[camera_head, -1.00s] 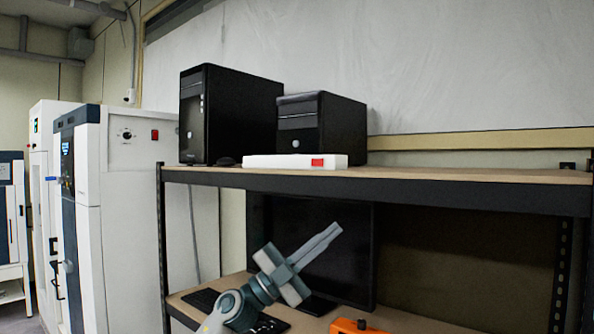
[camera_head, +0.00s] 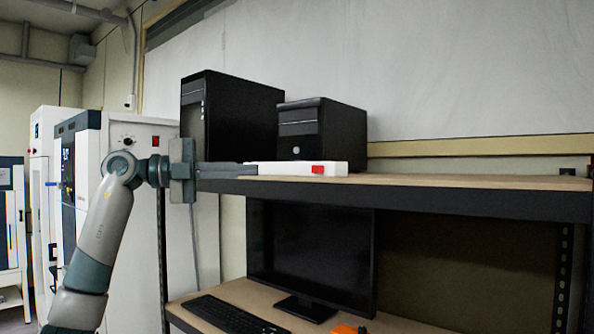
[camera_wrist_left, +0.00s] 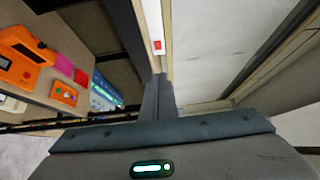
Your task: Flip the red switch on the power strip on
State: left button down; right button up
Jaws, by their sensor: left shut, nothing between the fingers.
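The white power strip (camera_head: 270,168) lies along the front edge of the upper shelf, with its red switch (camera_head: 318,169) near the right end. The strip also shows in the left wrist view (camera_wrist_left: 155,22), with the red switch (camera_wrist_left: 157,45) ahead of the fingers. My left gripper (camera_head: 250,169) is shut and empty, pointing right and level at the left end of the strip in the head view. The shut fingers also show in the left wrist view (camera_wrist_left: 158,80). I cannot tell whether the tips touch the strip. My right gripper is not in view.
Two black computer cases (camera_head: 240,115) stand behind the strip on the upper shelf (camera_head: 450,183). A monitor (camera_head: 310,250) and keyboard (camera_head: 232,315) are on the lower shelf, with an orange device (camera_head: 348,329). The upper shelf is bare right of the strip.

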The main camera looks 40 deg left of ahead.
aim_at(316, 170)
pick_arm(q)
jog(key=shift+s+a, duration=0.1)
jog(key=shift+a, duration=0.1)
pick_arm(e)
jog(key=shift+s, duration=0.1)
